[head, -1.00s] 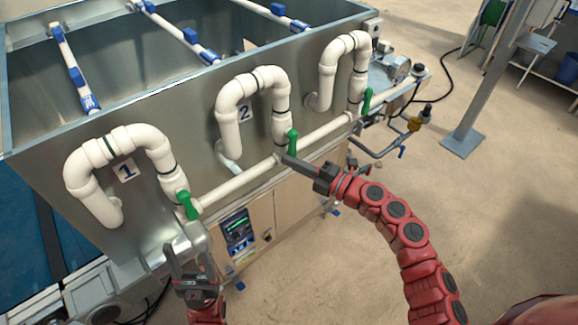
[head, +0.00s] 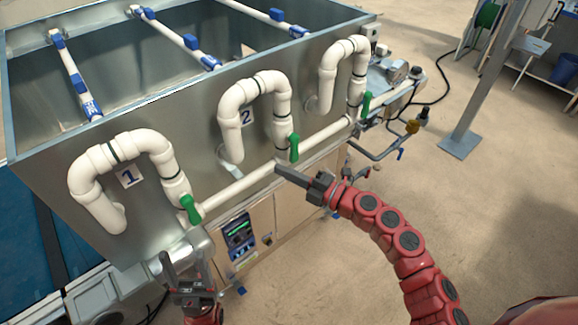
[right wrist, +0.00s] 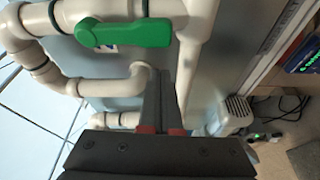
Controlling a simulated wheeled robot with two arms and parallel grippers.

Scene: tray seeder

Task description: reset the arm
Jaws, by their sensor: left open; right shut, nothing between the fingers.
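My right gripper (head: 282,169) is shut and empty, just below the middle green valve handle (head: 293,147) and in front of the white horizontal pipe. A gap shows between it and the handle in the head view. In the right wrist view the shut fingers (right wrist: 168,90) point toward white pipes, with a green handle (right wrist: 122,34) above them. My left gripper (head: 184,264) is open and empty at the lower left, below the green handle (head: 191,208) by pipe 1. Its fingers point up.
A metal tank (head: 200,92) carries white looped pipes (head: 125,150) labelled 1 and 2. A third green handle (head: 367,103) is further right. A control panel (head: 239,234) sits below the pipe. A grey post (head: 480,90) stands at right; the floor (head: 500,220) between is clear.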

